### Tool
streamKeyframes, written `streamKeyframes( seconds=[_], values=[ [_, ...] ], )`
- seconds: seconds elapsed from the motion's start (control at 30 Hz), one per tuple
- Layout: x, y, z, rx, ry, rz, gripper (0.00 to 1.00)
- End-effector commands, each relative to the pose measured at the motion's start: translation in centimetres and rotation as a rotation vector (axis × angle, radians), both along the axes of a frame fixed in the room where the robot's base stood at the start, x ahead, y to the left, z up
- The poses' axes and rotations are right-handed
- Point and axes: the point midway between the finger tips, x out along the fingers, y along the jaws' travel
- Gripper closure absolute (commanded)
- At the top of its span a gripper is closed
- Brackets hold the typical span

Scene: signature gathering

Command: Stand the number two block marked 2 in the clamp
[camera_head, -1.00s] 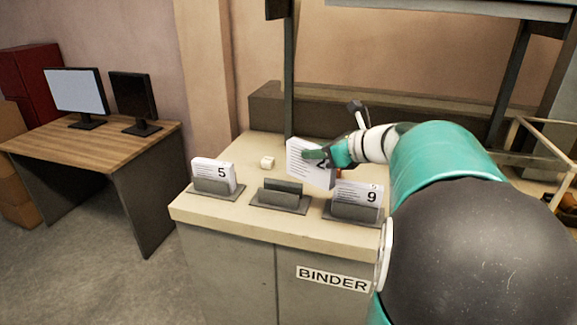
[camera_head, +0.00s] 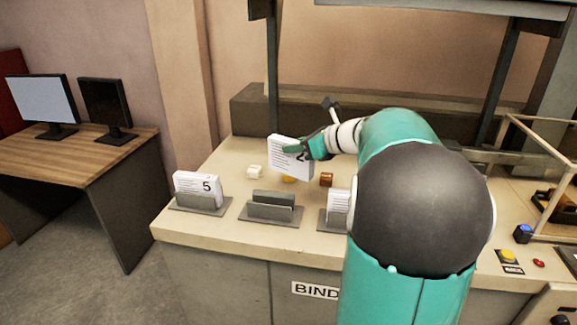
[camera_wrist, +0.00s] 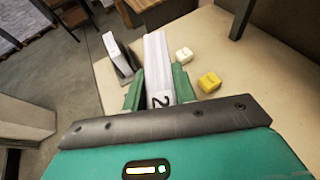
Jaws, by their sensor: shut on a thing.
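The number two block (camera_head: 285,155), a white slab with printed lines and a 2, is in my gripper (camera_head: 306,150). It is held above the counter, behind the middle clamp in the picture. In the wrist view the block (camera_wrist: 157,62) stands out between the two green fingers of my gripper (camera_wrist: 158,88). The middle grey clamp (camera_head: 271,210) is empty. The right clamp (camera_head: 332,218) holds another white block (camera_head: 338,203), partly hidden by my arm.
A white cube (camera_head: 254,171), a yellow cube (camera_head: 289,179) and a brown cube (camera_head: 326,180) lie on the counter (camera_head: 222,225) behind the clamps. Dark posts (camera_head: 272,75) rise at the back. Buttons (camera_head: 509,256) and a framed stand (camera_head: 535,155) are at the right.

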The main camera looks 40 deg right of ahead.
Motion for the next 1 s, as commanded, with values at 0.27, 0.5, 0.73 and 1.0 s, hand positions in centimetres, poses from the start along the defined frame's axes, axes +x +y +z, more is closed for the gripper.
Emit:
streamKeyframes(
  seconds=[0.27, 0.5, 0.73, 1.0],
  values=[
    [4.8, -2.5, -4.2, 0.004, 0.001, 0.000, 1.00],
    [6.9, -3.4, -6.6, 0.000, -0.001, 0.002, 1.00],
    [7.5, -3.7, -9.2, 0.004, 0.001, 0.002, 1.00],
    [7.4, -3.7, -10.2, 0.000, -0.001, 0.001, 1.00]
  ],
)
